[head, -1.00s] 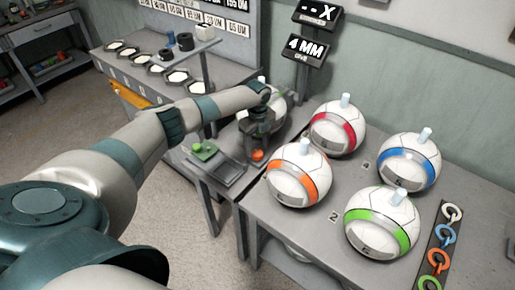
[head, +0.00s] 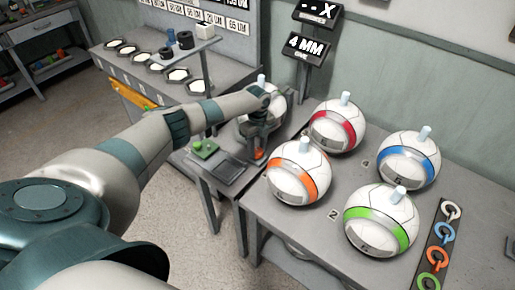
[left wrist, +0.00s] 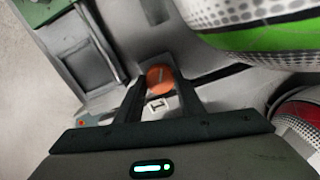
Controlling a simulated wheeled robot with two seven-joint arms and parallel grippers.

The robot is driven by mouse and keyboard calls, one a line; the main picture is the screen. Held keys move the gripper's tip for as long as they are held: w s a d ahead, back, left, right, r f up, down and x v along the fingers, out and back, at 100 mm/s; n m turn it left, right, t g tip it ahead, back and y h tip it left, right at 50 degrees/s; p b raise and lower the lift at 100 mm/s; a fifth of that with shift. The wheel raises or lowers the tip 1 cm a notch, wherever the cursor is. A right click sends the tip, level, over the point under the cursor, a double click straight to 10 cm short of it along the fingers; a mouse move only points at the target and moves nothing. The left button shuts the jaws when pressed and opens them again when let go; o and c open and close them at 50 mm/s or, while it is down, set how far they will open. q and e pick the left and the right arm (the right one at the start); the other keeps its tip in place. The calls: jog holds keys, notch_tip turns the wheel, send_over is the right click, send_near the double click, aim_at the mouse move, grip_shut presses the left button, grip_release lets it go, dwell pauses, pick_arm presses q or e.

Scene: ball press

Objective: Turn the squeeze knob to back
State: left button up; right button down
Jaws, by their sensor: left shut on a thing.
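The squeeze knob is a small orange round knob (left wrist: 160,77) with a thin mark across its face, in the left wrist view. It also shows as a small orange patch (head: 260,154) low on the press in the head view, partly hidden by my gripper. My left gripper (left wrist: 161,92) is shut on the knob, with one dark finger on either side of it. In the head view my left gripper (head: 258,138) reaches down to the knob in front of the press. My right gripper is in neither view.
Balls with orange (head: 298,172), red (head: 337,125), blue (head: 409,160) and green (head: 382,222) bands stand on the table to the right. A green block (head: 204,149) lies left of the gripper.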

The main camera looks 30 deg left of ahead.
pick_arm(q)
jog(key=shift+n, duration=0.5)
jog(key=n, duration=0.2)
jog(key=shift+n+p, duration=0.4)
jog(key=n+p, duration=0.1)
jog(key=n, duration=0.2)
jog(key=shift+r+n, duration=0.1)
jog(key=shift+n, duration=0.2)
jog(key=n+p, duration=0.2)
jog(key=n, duration=0.4)
jog(key=n+p, duration=0.2)
jog(key=n, duration=0.3)
jog(key=shift+w+n, duration=0.1)
jog(key=shift+n, duration=0.3)
jog(key=n+p, duration=0.1)
jog(key=n, duration=0.3)
jog(key=shift+n+p, duration=0.4)
jog(key=shift+a, duration=0.1)
jog(key=o, duration=1.1)
jog(key=shift+c, duration=0.2)
